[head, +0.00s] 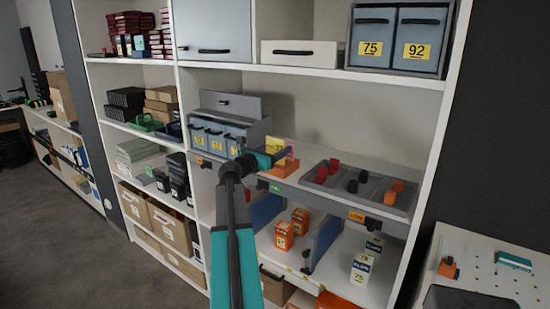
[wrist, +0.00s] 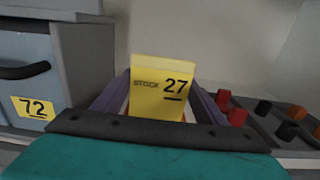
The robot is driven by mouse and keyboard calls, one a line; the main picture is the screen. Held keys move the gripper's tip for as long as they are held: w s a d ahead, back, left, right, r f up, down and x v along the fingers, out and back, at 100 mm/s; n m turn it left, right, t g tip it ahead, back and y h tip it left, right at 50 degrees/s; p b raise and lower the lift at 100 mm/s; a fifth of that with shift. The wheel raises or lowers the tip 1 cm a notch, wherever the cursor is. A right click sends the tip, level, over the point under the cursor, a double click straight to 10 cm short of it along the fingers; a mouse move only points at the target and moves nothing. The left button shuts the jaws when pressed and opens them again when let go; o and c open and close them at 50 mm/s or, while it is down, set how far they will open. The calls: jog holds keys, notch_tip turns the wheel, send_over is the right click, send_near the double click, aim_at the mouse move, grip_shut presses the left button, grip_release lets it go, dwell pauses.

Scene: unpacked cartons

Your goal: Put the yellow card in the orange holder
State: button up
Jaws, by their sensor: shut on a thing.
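The yellow card (wrist: 160,85), marked STOCK 27, stands upright between the two fingers of my gripper (wrist: 160,100) in the wrist view. In the head view the card (head: 274,146) shows at the tip of my gripper (head: 280,157), over the middle shelf. My gripper is shut on the card. An orange patch, likely the orange holder (head: 283,170), shows just below and behind the fingers. In the wrist view only a small orange-red bit shows at the card's lower right edge. I cannot tell whether the card touches the holder.
Left of my gripper stand grey-blue drawers with yellow number labels (head: 215,137). Right of it a grey tray (head: 340,197) holds red, black and orange pieces. Orange and white boxes (head: 284,236) stand on the shelf below. An upper shelf (head: 340,74) runs overhead.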

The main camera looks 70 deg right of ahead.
jog(key=shift+f, duration=1.55)
jog(key=shift+f, duration=0.2)
jog(key=o, duration=1)
jog(key=shift+o, duration=0.2)
jog(key=shift+r, duration=0.2)
jog(key=b+v, duration=0.2)
jog(key=v, duration=1)
